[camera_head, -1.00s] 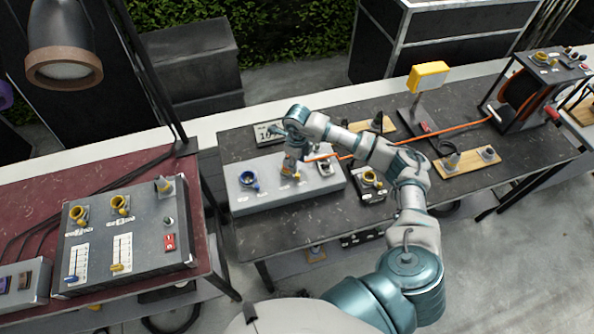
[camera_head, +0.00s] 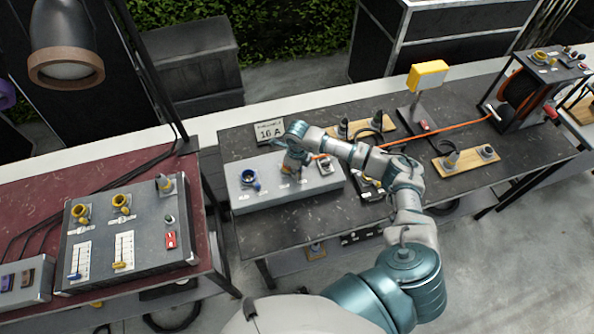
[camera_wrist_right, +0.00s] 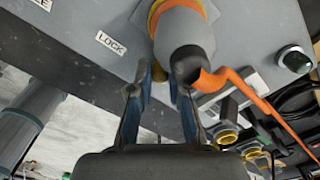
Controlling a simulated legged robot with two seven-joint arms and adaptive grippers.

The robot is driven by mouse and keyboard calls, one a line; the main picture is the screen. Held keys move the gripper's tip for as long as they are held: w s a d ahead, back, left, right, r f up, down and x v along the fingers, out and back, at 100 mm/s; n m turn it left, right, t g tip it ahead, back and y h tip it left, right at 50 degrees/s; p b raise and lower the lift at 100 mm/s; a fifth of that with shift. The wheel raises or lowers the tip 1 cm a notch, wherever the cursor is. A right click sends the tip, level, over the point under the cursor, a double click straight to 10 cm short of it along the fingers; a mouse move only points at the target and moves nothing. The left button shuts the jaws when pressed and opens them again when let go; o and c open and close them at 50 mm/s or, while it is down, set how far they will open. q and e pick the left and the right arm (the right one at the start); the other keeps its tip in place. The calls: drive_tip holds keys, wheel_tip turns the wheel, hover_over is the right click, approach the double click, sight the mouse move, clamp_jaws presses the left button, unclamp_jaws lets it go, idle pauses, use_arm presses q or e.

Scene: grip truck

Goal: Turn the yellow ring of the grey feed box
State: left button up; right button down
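The grey feed box (camera_head: 325,183) lies on the dark right-hand table in the head view, with a blue socket (camera_head: 248,178) on its left part. In the right wrist view a grey plug (camera_wrist_right: 182,32) with a black end and orange cable sits at the box (camera_wrist_right: 85,22). The yellow ring (camera_wrist_right: 153,15) shows in part around the plug at the top edge. My right gripper (camera_wrist_right: 168,70) is at the plug, its two fingers parted; the right fingertip is hidden by the plug, so grip contact is unclear. My left gripper is not in view.
A "LOCK" label (camera_wrist_right: 111,43) and a dark round button (camera_wrist_right: 295,60) are on the box near the plug. Another control box (camera_head: 150,235) is on the red table. A yellow lamp (camera_head: 428,75) and cable reel (camera_head: 525,90) stand right.

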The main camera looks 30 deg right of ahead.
drive_tip(key=shift+m, duration=0.3)
drive_tip(key=a+m, duration=0.1)
drive_tip(key=m, duration=0.1)
drive_tip(key=a+m, duration=0.1)
drive_tip(key=m, duration=0.1)
drive_tip(key=shift+w+b, duration=0.1)
drive_tip(key=shift+b, duration=0.2)
drive_tip(key=m, duration=0.1)
drive_tip(key=a+m, duration=0.1)
drive_tip(key=shift+w+r+m, duration=0.1)
drive_tip(key=shift+w+m, duration=0.1)
drive_tip(key=shift+m, duration=0.2)
drive_tip(key=shift+w+a+m, duration=0.15)
drive_tip(key=shift+a+m, duration=0.1)
drive_tip(key=shift+m, duration=0.4)
drive_tip(key=shift+w+a+m, duration=0.15)
drive_tip(key=shift+a+m, duration=0.05)
drive_tip(key=shift+m, duration=0.45)
drive_tip(key=c, duration=1.1)
unclamp_jaws()
drive_tip(key=shift+r, duration=0.2)
wheel_tip(320, 180, up, 11)
drive_tip(key=shift+r, duration=0.2)
